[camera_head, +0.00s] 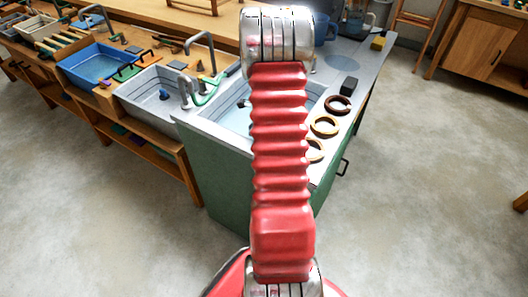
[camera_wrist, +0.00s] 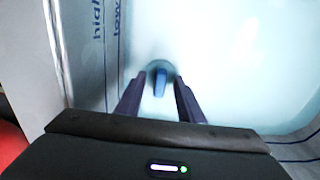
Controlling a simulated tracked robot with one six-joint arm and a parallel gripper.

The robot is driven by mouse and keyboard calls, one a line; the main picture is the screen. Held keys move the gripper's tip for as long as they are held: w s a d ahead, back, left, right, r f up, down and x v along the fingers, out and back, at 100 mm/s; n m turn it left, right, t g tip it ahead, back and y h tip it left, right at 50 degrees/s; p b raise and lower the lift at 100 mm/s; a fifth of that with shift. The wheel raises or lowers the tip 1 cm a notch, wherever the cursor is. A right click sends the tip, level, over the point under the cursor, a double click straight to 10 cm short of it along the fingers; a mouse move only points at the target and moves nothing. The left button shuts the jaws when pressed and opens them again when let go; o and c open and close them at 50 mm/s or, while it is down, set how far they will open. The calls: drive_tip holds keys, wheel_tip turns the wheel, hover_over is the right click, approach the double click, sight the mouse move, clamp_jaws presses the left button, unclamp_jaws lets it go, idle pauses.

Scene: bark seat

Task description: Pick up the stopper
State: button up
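The stopper (camera_wrist: 160,80) shows in the wrist view as a dark round piece with an upright blue grip, low in a pale basin (camera_wrist: 245,65). My gripper (camera_wrist: 159,88) is open, its two dark fingers to the left and right of the stopper, with gaps on both sides. I cannot tell whether the fingertips are level with the grip or above it. In the head view my red arm hides my gripper and part of the basin (camera_head: 226,117) in the grey counter.
The basin wall (camera_wrist: 85,50), marked "high" and "low", is close on the left in the wrist view. Several rings (camera_head: 323,125) and a dark block (camera_head: 349,87) lie on the counter's right side. Another sink (camera_head: 150,97) with a small blue object stands left.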

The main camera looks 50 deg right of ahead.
drive_tip(key=shift+f, duration=0.25)
drive_tip(key=shift+c, duration=0.7)
clamp_jaws()
